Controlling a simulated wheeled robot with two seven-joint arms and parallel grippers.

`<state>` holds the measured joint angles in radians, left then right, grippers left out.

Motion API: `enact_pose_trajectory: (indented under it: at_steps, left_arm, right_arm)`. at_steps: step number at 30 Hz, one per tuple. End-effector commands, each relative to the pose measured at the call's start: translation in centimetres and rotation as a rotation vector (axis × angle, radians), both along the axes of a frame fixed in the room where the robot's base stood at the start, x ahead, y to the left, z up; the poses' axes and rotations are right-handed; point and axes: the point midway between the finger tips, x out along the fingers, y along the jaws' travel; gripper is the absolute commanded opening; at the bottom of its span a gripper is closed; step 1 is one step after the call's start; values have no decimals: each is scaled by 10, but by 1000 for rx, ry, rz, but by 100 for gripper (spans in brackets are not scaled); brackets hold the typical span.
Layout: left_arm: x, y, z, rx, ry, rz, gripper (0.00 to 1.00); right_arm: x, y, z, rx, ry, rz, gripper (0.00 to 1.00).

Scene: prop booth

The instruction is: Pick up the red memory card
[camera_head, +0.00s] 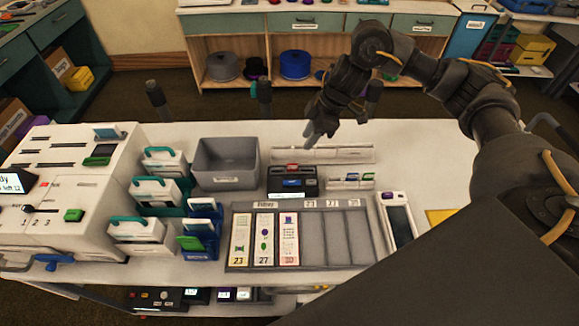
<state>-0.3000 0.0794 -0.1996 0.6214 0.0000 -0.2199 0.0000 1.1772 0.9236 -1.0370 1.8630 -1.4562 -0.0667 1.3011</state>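A small red piece (293,167) shows at the top of a black device (291,183) with a small screen, in the middle of the white table. It looks like the red memory card, but it is too small to be sure. My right gripper (316,132) reaches in from the upper right and points down above the table's back part, beyond the black device. It is apart from the red piece, and nothing shows in it. The gap between its fingers is too small to make out. My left gripper is not in view.
A grey bin (225,161) stands left of the black device. A grey tray (345,240) with printed strips lies in front. A white rack (322,154) and small card holder (350,178) stand close by. A white machine (60,190) and several white-and-teal units fill the left.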

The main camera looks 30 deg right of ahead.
Motion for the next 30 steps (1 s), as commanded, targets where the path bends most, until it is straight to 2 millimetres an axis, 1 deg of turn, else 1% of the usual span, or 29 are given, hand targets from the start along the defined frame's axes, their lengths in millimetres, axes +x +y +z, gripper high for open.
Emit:
enact_pose_trajectory:
  at_steps: [3, 5, 13, 17, 23, 26, 30]
  left_arm:
    - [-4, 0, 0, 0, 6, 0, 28]
    - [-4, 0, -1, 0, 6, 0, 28]
    - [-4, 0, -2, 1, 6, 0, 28]
    - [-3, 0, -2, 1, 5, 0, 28]
    - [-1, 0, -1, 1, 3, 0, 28]
    - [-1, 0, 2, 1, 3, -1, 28]
    - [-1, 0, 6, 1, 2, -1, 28]
  right_arm:
    - [0, -2, 1, -2, 7, -5, 31]
    - [0, 0, -3, -2, 8, -5, 31]
    - [6, 15, -40, 0, 7, -3, 31]
    - [8, 18, -49, 0, 5, -3, 31]
    - [8, 20, -54, -1, 5, -2, 31]
    - [6, 25, -64, 0, 8, -4, 31]
    - [6, 34, -83, 0, 8, -4, 31]
